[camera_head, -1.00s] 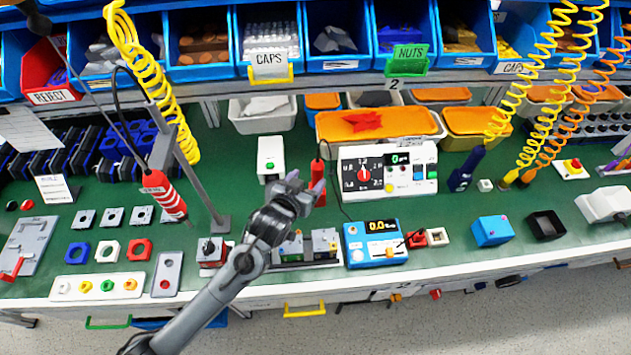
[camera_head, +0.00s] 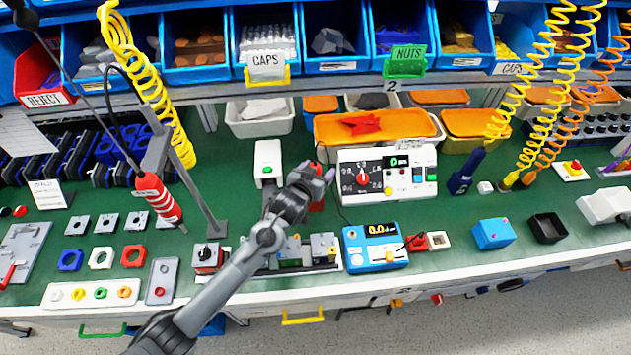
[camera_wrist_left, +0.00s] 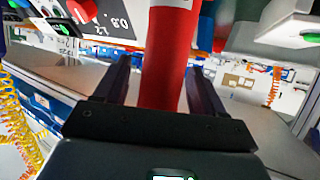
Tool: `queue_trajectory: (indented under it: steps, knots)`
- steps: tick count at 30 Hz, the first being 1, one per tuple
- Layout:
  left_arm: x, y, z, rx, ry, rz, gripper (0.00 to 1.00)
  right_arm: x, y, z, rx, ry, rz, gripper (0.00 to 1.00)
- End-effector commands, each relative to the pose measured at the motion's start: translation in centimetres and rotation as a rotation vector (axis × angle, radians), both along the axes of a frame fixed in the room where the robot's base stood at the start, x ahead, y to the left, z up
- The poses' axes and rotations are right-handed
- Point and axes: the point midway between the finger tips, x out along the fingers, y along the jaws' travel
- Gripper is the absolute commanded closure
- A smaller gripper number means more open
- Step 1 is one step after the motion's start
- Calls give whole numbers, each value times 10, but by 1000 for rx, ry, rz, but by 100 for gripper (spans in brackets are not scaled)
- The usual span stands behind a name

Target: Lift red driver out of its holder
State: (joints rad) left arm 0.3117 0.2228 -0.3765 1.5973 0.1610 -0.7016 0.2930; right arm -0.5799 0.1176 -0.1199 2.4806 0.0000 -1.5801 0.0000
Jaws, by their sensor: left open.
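A red driver (camera_head: 317,202) stands between the white box with a green button and the dial meter in the head view. My left gripper (camera_head: 314,178) is at its upper part and hides much of it. In the left wrist view the red driver (camera_wrist_left: 166,60) is a thick red cylinder between the two dark fingers of my open left gripper (camera_wrist_left: 160,85), with a small gap visible on the left side. I cannot see its holder clearly. My right gripper is not in view.
The dial meter (camera_head: 412,183) is close on the right and the white box (camera_head: 268,160) close on the left. A blue scale (camera_head: 376,249) stands in front. Another red driver (camera_head: 157,197) hangs by a grey stand (camera_head: 215,228) at the left.

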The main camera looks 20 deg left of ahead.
Motion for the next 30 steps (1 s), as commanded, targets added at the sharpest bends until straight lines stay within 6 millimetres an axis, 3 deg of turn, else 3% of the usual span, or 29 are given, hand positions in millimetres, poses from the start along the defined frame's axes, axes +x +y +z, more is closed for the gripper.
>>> queue_trajectory:
  steps: [5, 18, 30]
  knots:
    - [0, 0, 0, 0, 0, 0, 34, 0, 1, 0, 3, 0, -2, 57]
    - [0, 0, 0, 0, 0, 0, 100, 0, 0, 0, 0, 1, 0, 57]
    - [0, 0, 12, -1, -4, 0, 100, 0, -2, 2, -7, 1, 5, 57]
